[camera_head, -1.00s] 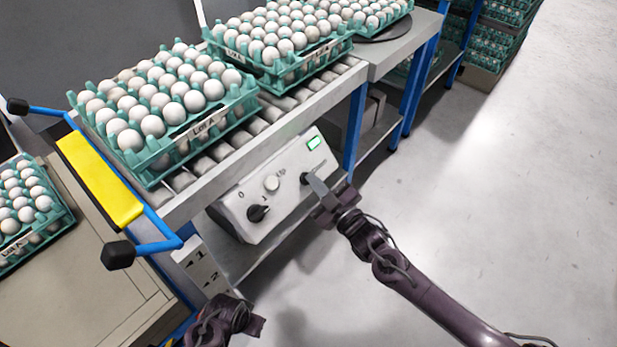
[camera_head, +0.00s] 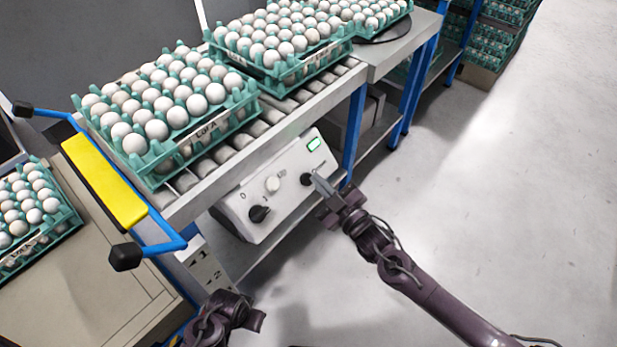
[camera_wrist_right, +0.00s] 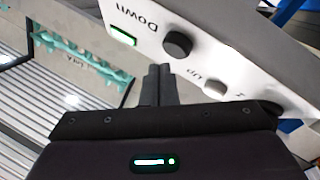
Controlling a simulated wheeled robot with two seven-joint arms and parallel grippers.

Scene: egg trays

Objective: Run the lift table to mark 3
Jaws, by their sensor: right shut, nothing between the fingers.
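The control box (camera_head: 275,190) hangs on the front of the roller conveyor. It carries a black turn switch (camera_head: 259,214) by the marks 0 and 1, a white Up button (camera_head: 272,184), a black Down button (camera_head: 306,179) and a green-lit window (camera_head: 314,144). My right gripper (camera_head: 319,180) is shut and empty, its tips just off the Down button; in the right wrist view the tips (camera_wrist_right: 158,78) sit short of that button (camera_wrist_right: 178,43). A beige top (camera_head: 75,260), apparently the lift table, stands at left near marks 1 and 2 (camera_head: 205,268). My left gripper (camera_head: 235,318) is partly cut off.
An egg tray marked Lot A (camera_head: 180,160) and a second tray (camera_head: 290,75) stand on the rollers. Another egg tray (camera_head: 68,228) sits on the beige top. A yellow and blue handle bar (camera_head: 105,182) is between them. The floor at right is clear.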

